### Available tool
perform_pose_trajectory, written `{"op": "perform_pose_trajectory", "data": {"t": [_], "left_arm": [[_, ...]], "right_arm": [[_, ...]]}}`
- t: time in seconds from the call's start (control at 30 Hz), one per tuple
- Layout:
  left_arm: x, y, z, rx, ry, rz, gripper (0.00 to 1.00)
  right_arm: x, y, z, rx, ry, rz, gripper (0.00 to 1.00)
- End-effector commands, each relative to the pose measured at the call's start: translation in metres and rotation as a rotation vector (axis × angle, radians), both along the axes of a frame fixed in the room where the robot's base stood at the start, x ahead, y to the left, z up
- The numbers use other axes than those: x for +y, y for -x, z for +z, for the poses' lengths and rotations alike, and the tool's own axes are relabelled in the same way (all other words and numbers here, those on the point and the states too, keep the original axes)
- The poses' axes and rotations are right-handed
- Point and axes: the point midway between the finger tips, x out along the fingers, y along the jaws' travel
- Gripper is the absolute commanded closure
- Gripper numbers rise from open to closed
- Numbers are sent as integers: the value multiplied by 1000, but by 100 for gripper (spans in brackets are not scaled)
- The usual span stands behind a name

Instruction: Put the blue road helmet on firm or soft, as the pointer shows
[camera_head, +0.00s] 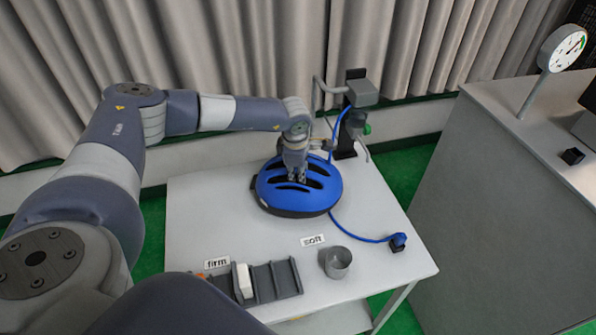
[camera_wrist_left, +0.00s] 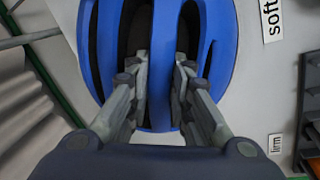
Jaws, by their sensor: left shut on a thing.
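The blue road helmet (camera_head: 298,190), with dark vent slots and a dark lower rim, is at the middle of the white table (camera_head: 195,215). My left gripper (camera_head: 296,177) reaches it from above. In the left wrist view the gripper (camera_wrist_left: 160,68) is shut on a blue rib of the helmet (camera_wrist_left: 217,45), with its fingers in the vents. I cannot tell whether the helmet touches the table. The "firm" label (camera_head: 217,263) lies front left, the "soft" label (camera_head: 312,240) to its right. A round dial (camera_head: 563,48) on a post has a green sector; its needle is too small to read surely. My right gripper is out of view.
A slotted grey rack (camera_head: 284,278) holding a white block (camera_head: 244,281) stands at the table's front, beside a grey cup (camera_head: 336,262). Behind the helmet is a dark stand (camera_head: 346,143) with a blue hose. A grey cabinet (camera_head: 490,200) stands right. The table's left side is clear.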

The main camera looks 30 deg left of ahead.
Motion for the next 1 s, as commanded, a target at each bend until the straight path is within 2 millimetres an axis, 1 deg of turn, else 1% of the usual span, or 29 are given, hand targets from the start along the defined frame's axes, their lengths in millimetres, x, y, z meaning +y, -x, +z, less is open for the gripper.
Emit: {"op": "perform_pose_trajectory", "data": {"t": [0.03, 0.1, 0.43, 0.47, 0.5, 0.53, 0.83, 0.9, 0.97, 1.0], "left_arm": [[0, 0, -4, 0, -1, 0, 100], [0, -1, -8, -2, 0, 0, 100], [0, -1, -13, -2, 0, 1, 100], [0, 0, -13, -1, 0, 0, 76], [0, 0, -12, -1, 0, 0, 67], [0, 0, -12, -1, 0, 0, 60], [0, 0, -12, -1, 0, 0, 60], [0, 0, -8, -1, 0, 0, 60], [0, 1, -5, -3, 1, 1, 60], [0, 2, -1, -3, 1, 1, 60]], "right_arm": [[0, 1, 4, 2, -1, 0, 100], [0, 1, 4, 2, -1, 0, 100], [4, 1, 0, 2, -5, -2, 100], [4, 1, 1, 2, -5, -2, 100], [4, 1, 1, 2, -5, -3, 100], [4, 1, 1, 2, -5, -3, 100], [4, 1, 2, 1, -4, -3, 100], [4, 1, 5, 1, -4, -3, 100], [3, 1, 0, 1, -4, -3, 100], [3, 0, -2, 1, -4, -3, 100]]}}
